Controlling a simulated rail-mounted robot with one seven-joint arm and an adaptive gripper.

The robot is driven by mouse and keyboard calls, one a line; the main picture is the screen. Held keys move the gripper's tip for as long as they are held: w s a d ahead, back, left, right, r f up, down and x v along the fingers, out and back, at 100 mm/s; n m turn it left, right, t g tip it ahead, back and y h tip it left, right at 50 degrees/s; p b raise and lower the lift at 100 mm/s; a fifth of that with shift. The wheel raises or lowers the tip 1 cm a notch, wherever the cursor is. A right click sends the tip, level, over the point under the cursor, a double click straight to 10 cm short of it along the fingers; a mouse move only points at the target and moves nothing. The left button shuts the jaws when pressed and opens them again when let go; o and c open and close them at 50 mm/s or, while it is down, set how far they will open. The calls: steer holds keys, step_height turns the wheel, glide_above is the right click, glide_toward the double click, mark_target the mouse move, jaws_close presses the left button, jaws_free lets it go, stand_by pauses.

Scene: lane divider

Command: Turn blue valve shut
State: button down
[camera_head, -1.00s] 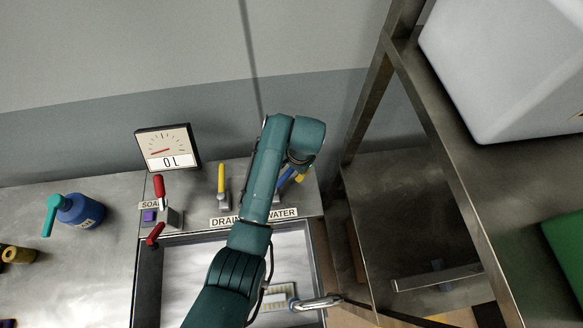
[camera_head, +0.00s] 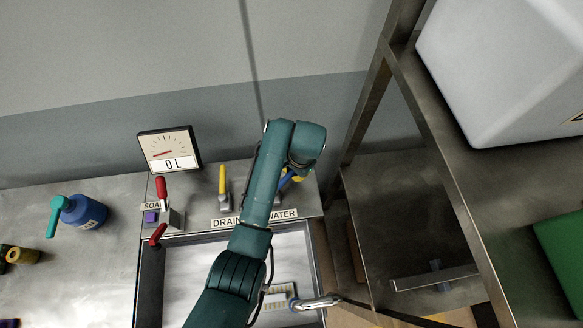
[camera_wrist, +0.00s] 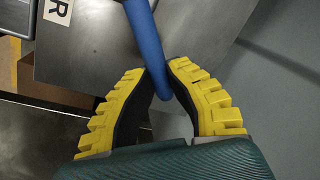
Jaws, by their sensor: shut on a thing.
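The blue valve (camera_head: 286,181) stands at the right end of the panel behind the sink, by the WATER label, mostly hidden by my arm in the head view. In the wrist view its blue handle (camera_wrist: 147,38) runs from the top edge down between my fingers. My gripper (camera_wrist: 159,82), with yellow ribbed fingers and dark inner pads, is shut on the handle near its end. The valve's base is out of the wrist view. The gauge (camera_head: 169,148) reads 0L.
A yellow lever (camera_head: 222,180) stands at DRAIN, and red levers (camera_head: 161,188) by SOAP. The metal sink (camera_head: 187,275) lies in front. A blue bottle (camera_head: 82,211) stands left. A metal rack (camera_head: 440,150) with a white box (camera_head: 500,70) rises close on the right.

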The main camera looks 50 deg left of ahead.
steer(key=d+m+p, duration=0.1)
steer(key=m+p, duration=0.1)
steer(key=p, duration=0.1)
steer(key=shift+s+d+r, duration=0.1)
steer(key=shift+s+d, duration=0.05)
steer(key=shift+d, duration=0.2)
steer(key=d+m+p, duration=0.1)
steer(key=m+p, duration=0.1)
steer(key=p, duration=0.1)
steer(key=shift+s+d+t, duration=0.25)
steer(key=shift+d+t, duration=0.1)
steer(key=shift+t, duration=0.05)
steer(key=m+p, duration=0.1)
steer(key=d+m+p, duration=0.1)
steer(key=m+p, duration=0.1)
steer(key=shift+s+d+f+t, duration=0.2)
steer(key=shift+s+d+t, duration=0.1)
steer(key=shift+s, duration=0.05)
steer(key=shift+s+d+f+m+p, duration=0.15)
steer(key=shift+s+d+m+p, duration=0.15)
steer(key=shift+m+p, duration=0.25)
steer(key=c, duration=1)
jaws_free()
steer(key=shift+w, duration=0.15)
